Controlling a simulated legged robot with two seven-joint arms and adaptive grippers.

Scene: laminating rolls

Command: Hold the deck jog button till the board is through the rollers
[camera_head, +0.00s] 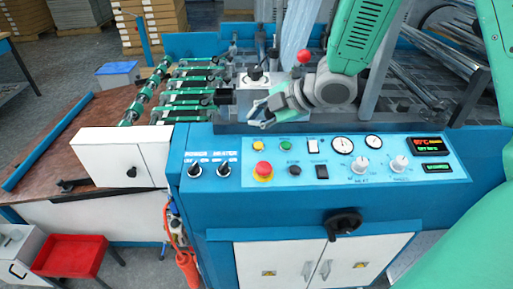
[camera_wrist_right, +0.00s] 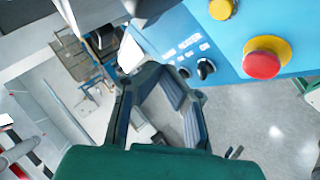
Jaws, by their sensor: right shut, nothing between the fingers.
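In the right wrist view my right gripper (camera_wrist_right: 146,72) reaches beside the panel's left end. The panel carries a yellow button (camera_head: 258,144), a green button (camera_head: 285,144), a black button (camera_head: 294,170) and a red stop button (camera_head: 263,169). The labels are too small to tell which is the deck jog button. Green wheeled rollers (camera_head: 190,97) lie left of the gripper. I cannot make out a separate board. My left gripper is out of view.
A red-knobbed lever (camera_head: 304,57) and a black knob (camera_head: 256,74) stand close to my right gripper. A white box (camera_head: 122,158) juts out at the panel's left. A brown deck (camera_head: 95,122) lies beyond it. A red tray (camera_head: 70,255) stands at the lower left.

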